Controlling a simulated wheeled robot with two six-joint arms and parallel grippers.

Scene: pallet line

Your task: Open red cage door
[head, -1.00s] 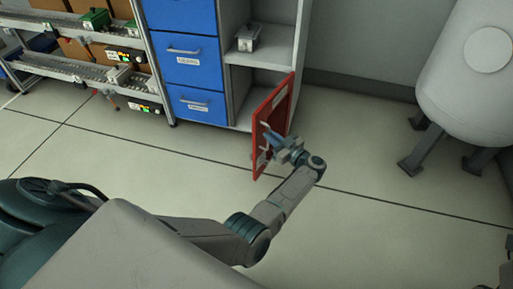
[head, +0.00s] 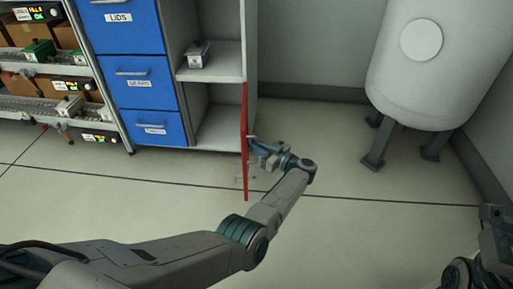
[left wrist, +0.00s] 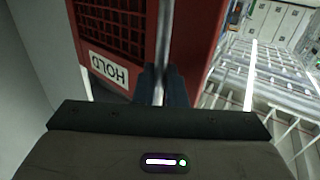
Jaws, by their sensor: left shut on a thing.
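The red cage door (head: 245,165) stands open at the lower right of the shelf cabinet, seen almost edge-on in the head view. Its lower compartment (head: 215,128) is uncovered and looks empty. My left gripper (head: 256,147) is at the right side of the door, about halfway along it. In the left wrist view the fingers (left wrist: 163,88) are shut on the door's silver bar handle (left wrist: 163,40). The red door face there carries a white HOLD label (left wrist: 108,70) and a dark mesh panel (left wrist: 112,25).
Blue drawers (head: 140,80) stand left of the open shelves. A small grey box (head: 198,55) sits on the shelf above the compartment. A white tank (head: 425,70) on dark legs stands at the right. The floor between door and tank is clear.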

